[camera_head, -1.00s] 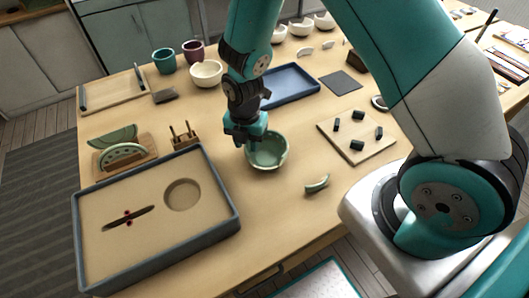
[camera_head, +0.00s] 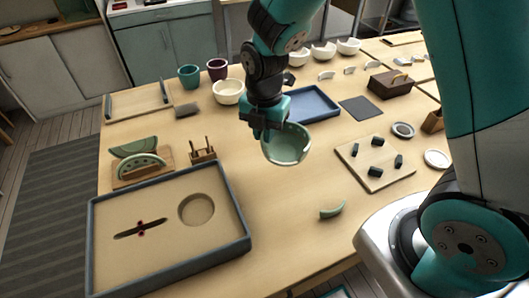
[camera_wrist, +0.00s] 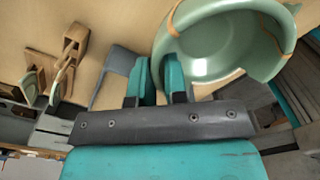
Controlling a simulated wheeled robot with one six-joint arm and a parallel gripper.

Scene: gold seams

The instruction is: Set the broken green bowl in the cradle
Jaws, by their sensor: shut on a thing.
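The green bowl (camera_head: 284,150) has a broken gap in its rim and hangs above the table, tilted. My gripper (camera_head: 268,118) is shut on its rim at the back left. In the wrist view the fingers (camera_wrist: 162,82) pinch the rim of the bowl (camera_wrist: 215,45), which shows gold seams and a gap at its right. A square wooden board (camera_head: 352,168) with several dark blocks stands right of the bowl; it looks like the cradle, but I cannot be sure. A curved green shard (camera_head: 332,210) lies on the table in front.
A grey-rimmed sand tray (camera_head: 246,243) with a round hollow is at the front left. Behind it are a small pegged wooden stand (camera_head: 203,155) and a rack with green pieces (camera_head: 139,167). A blue tray (camera_head: 312,104) lies behind the bowl. Bare table surrounds the shard.

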